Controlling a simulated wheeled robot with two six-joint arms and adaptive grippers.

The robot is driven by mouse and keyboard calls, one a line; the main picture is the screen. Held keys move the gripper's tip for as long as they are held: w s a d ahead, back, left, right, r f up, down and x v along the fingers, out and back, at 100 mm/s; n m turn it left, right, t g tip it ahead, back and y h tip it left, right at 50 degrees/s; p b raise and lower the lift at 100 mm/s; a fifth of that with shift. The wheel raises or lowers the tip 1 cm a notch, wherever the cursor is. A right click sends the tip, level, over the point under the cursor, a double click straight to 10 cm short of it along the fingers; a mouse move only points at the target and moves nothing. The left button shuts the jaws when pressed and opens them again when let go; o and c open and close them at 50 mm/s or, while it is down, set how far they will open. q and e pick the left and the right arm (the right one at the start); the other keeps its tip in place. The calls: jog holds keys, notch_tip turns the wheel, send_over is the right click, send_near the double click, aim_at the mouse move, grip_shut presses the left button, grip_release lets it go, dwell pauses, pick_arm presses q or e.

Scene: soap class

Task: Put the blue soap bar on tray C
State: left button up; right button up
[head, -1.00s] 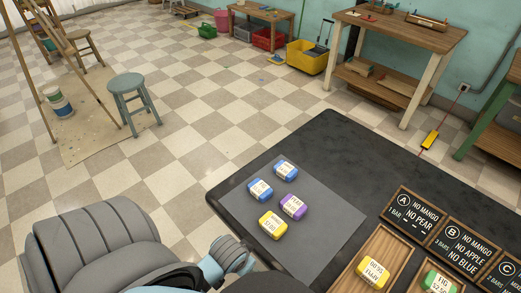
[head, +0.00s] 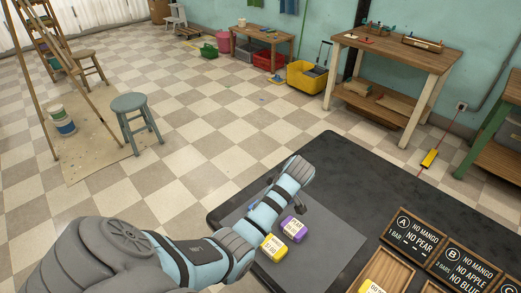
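My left arm reaches from the lower left over the grey mat (head: 335,235), with its wrist (head: 293,176) above the mat's far part. The wrist and forearm cover the place of the two blue soap bars, so I cannot make them out clearly. A purple bar (head: 294,229) and a yellow bar (head: 273,248) lie on the mat just right of the arm. Tray C is not visible. My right gripper is out of view.
Signs A (head: 413,235) and B (head: 463,265) stand on the dark table (head: 345,165). Wooden tray A (head: 397,272) is in front of its sign, with a yellow bar (head: 372,286) in it at the bottom edge. The table's far part is clear.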

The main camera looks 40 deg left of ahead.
pick_arm(q)
jog(key=b+x, duration=0.2)
jog(key=x, duration=0.7)
jog(key=shift+w, duration=0.2)
jog(key=c, duration=1.4)
jog(key=shift+r, duration=0.55)
jog(key=shift+c, duration=0.2)
notch_tip(320, 180, up, 19)
jog(key=p, duration=0.6)
jog(key=shift+p, duration=0.4)
